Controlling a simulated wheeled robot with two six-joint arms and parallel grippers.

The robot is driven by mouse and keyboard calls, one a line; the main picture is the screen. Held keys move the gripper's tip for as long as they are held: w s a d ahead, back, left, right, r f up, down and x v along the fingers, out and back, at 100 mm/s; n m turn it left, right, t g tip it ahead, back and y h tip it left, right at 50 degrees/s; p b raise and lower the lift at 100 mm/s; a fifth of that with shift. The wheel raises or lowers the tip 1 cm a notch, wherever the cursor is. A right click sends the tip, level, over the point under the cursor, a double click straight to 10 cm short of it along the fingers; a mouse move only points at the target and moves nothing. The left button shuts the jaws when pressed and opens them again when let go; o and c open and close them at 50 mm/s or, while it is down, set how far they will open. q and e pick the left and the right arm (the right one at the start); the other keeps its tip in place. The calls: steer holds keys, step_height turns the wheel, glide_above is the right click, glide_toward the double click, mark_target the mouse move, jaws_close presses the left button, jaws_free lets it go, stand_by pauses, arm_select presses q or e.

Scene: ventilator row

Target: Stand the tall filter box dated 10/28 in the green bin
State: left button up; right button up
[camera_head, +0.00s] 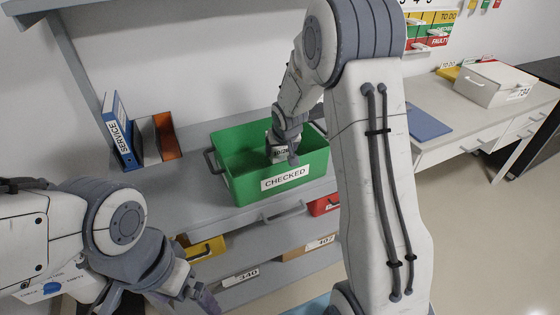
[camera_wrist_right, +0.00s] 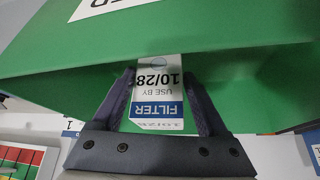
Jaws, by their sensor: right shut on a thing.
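In the right wrist view the box (camera_wrist_right: 156,92) shows FILTER and USE BY 10/28, upside down in that picture. My right gripper (camera_wrist_right: 160,78) is shut on it, one finger on each side. The box is inside the green bin (camera_head: 238,181), labelled CHECKED, near its front wall, and looks roughly upright. I cannot tell whether its base touches the bin floor. My left gripper (camera_head: 201,297) is low at the left, away from the bin; its jaws are unclear.
The bin stands on a grey shelf (camera_head: 185,193). A blue SERVICE binder (camera_head: 121,132) and an orange-brown holder (camera_head: 166,136) stand to its left. Yellow, brown and red bins sit on the shelf below. A desk with a white box (camera_head: 494,84) and blue folder (camera_head: 427,122) is at right.

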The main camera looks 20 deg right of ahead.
mark_target(281, 159)
step_height(281, 159, down, 3)
steer(key=shift+f+b, duration=0.1)
steer(key=shift+b, duration=0.55)
steer(key=o, duration=1.3)
steer(key=shift+c, duration=0.2)
